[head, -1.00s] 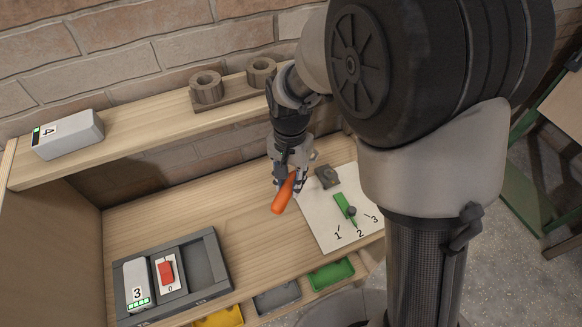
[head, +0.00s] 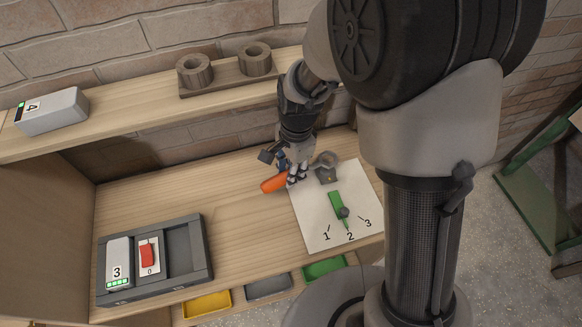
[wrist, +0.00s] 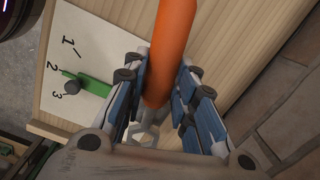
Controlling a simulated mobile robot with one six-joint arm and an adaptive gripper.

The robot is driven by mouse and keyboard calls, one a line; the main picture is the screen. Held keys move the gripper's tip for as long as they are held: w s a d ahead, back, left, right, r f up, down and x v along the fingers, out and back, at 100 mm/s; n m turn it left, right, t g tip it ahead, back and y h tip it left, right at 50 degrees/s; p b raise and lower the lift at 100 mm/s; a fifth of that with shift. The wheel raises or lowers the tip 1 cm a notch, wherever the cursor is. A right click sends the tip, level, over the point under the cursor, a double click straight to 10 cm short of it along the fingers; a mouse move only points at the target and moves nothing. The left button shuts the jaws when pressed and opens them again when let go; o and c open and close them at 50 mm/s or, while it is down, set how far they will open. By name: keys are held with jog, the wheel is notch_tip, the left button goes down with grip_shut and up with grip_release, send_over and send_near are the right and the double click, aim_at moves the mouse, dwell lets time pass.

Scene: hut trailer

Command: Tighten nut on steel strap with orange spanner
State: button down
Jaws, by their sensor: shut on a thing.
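My gripper (head: 297,172) is shut on the orange spanner (head: 273,183), above the left edge of the white board. Its orange handle points left in the head view. In the wrist view the handle (wrist: 172,45) runs between the blue-padded fingers (wrist: 160,105), and a pale forked end (wrist: 146,132) shows below them. A small grey block (head: 327,177) sits on the board just right of my gripper. A grey curved piece beside it looks like the spanner's head; I cannot tell whether they touch. The strap and nut are not clearly distinguishable.
The white board (head: 315,228) carries a green lever (head: 337,205) with a dark knob, near marks 1, 2 and 3. A dark tray (head: 186,250) with a red switch (head: 147,254) lies left. A shelf (head: 140,110) runs behind. The bench middle is clear.

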notch_tip(320, 180, down, 4)
jog(key=shift+r+b, duration=0.2)
jog(key=shift+b, duration=0.65)
jog(key=s+d+n, duration=0.1)
jog(key=d+n, duration=0.1)
jog(key=s+d+n, duration=0.2)
jog(key=n, duration=0.1)
jog(key=s+d+r+n, duration=0.1)
jog(key=s+d+n, duration=0.1)
jog(key=shift+d+n+g, duration=0.15)
jog(key=shift+n+g, duration=0.15)
jog(key=shift+n, duration=0.1)
jog(key=shift+f, duration=0.3)
jog(key=shift+f+b, duration=0.2)
jog(key=shift+b, duration=0.1)
jog(key=shift+f, duration=0.2)
jog(key=shift+f+b, duration=0.85)
jog(key=shift+f, duration=0.1)
